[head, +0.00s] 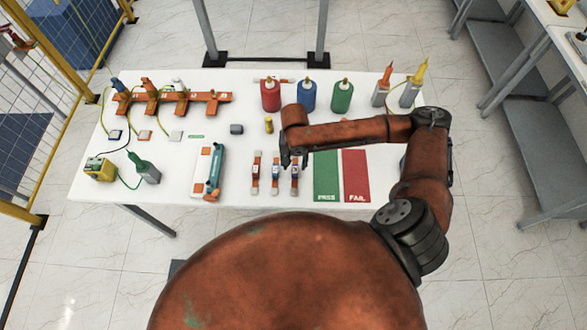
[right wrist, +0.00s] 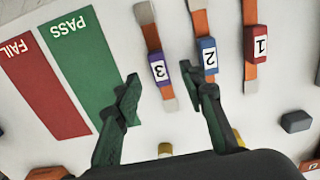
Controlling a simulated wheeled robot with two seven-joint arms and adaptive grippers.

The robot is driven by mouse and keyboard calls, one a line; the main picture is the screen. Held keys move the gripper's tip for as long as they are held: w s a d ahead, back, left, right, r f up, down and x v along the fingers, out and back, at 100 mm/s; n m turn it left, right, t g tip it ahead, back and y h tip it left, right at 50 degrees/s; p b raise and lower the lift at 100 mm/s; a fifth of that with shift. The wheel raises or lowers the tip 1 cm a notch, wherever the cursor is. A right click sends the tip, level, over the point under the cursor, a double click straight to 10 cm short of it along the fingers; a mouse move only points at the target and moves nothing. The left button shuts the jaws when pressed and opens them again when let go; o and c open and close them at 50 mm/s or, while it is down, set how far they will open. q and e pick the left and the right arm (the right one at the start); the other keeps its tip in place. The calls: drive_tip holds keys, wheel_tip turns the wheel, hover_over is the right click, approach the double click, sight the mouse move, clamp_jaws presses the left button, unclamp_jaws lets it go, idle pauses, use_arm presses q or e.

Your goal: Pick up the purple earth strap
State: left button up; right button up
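The purple earth strap (right wrist: 159,68) is an orange strip with pale ends and a purple block marked 3. In the right wrist view it lies between the two fingers of my right gripper (right wrist: 168,92), which is open and empty. In the head view the strap (head: 295,178) is the rightmost of three, partly covered by my right gripper (head: 291,160). A blue-block strap marked 2 (right wrist: 207,55) and a red-block strap marked 1 (right wrist: 256,42) lie beside it. One finger overlaps the blue strap's lower end in the wrist view. My left gripper is not in view.
The green PASS (head: 326,177) and red FAIL (head: 356,176) panels lie right of the straps. A teal-and-orange tool (head: 215,170) lies to their left. Red, blue and green bottles (head: 342,96) stand behind. A small gold cylinder (head: 269,125) stands behind the straps.

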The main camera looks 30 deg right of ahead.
sight(295, 170)
drive_tip(key=f, duration=0.3)
drive_tip(key=shift+w+d+f, duration=0.2)
drive_tip(key=shift+d, duration=0.15)
drive_tip(key=shift+f, duration=0.95)
drive_tip(key=c, duration=0.8)
clamp_jaws()
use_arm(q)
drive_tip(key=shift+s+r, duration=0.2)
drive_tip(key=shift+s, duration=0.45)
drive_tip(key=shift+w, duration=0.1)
